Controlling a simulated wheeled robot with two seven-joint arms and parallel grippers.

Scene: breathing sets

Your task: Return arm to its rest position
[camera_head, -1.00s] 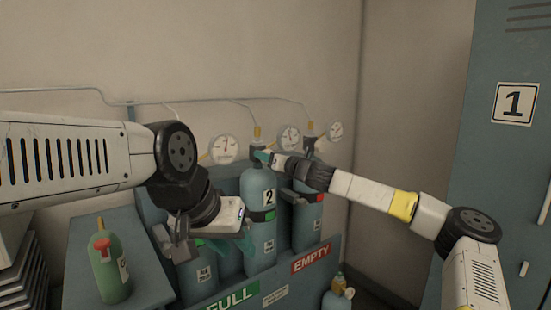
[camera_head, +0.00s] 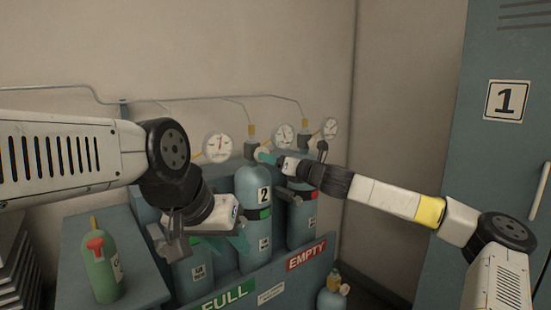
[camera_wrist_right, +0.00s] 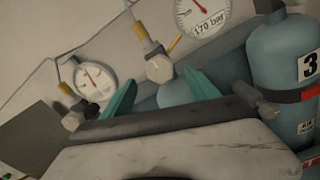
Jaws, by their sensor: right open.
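My right gripper (camera_head: 268,156) reaches in from the right, at the top of the tank marked 2 (camera_head: 253,190). In the right wrist view its two teal fingers (camera_wrist_right: 160,92) stand apart, with a pale hex fitting (camera_wrist_right: 159,68) beyond them and nothing visibly clasped. My left gripper (camera_head: 203,240) hangs in front of the rack's left side, with its fingers apart. It partly hides the tanks behind it, and I see nothing held in it.
The rack (camera_head: 270,290) has FULL and EMPTY labels. Gauges (camera_head: 218,147) and pipes line the wall behind. A green bottle (camera_head: 100,268) stands at left on a grey box. A small tank (camera_head: 332,296) stands at the right front. A locker (camera_head: 500,170) is at right.

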